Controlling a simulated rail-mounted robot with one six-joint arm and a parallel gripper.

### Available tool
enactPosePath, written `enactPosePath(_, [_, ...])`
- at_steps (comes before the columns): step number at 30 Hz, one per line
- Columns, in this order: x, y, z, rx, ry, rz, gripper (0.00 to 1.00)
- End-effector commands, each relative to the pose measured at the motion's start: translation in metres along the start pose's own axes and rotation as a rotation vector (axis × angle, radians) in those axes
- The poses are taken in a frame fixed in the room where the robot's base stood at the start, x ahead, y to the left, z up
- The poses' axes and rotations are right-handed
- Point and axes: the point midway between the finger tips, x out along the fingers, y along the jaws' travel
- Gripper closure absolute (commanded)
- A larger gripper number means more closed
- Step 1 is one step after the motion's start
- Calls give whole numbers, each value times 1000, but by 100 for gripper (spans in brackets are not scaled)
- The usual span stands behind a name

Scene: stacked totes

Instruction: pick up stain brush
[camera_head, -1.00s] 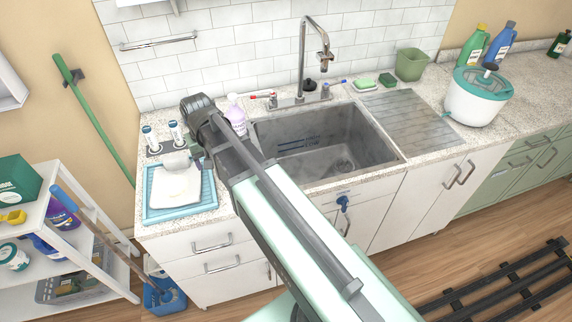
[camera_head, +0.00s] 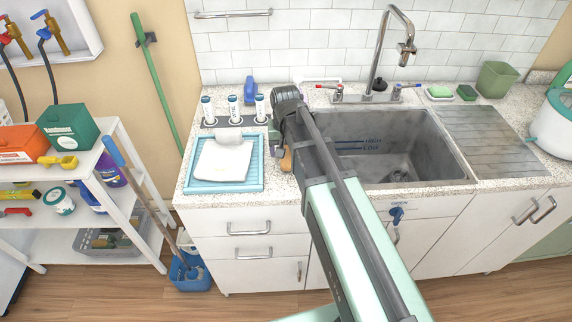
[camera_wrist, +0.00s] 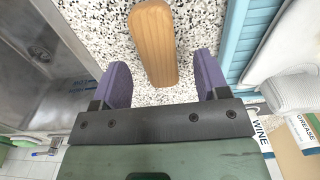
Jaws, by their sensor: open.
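A wooden handle, which looks like that of the stain brush (camera_wrist: 153,42), lies on the speckled counter in the wrist view. In the head view a small part of the wooden brush (camera_head: 286,161) shows beside my arm, between the blue tray and the sink. My arm hides the rest, and no bristles are visible.
A light blue tray (camera_head: 222,186) with a white cloth (camera_head: 222,158) stands close left of the brush. A rack of labelled bottles (camera_head: 234,108) stands behind it. The steel sink (camera_head: 440,165) is on the right. A shelf (camera_head: 110,222) stands at far left.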

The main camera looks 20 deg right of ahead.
Motion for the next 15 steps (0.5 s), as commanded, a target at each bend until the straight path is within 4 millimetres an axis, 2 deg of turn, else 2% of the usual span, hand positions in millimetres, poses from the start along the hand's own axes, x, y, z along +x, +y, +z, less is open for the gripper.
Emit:
enactPosePath(1, [22,1,1,0,0,0,32])
enactPosePath(3, [32,0,0,0,0,0,32])
enactPosePath(10, [28,0,0,0,0,0,32])
enactPosePath(11, [28,0,0,0,0,0,33])
enactPosePath(15, [28,0,0,0,0,0,55])
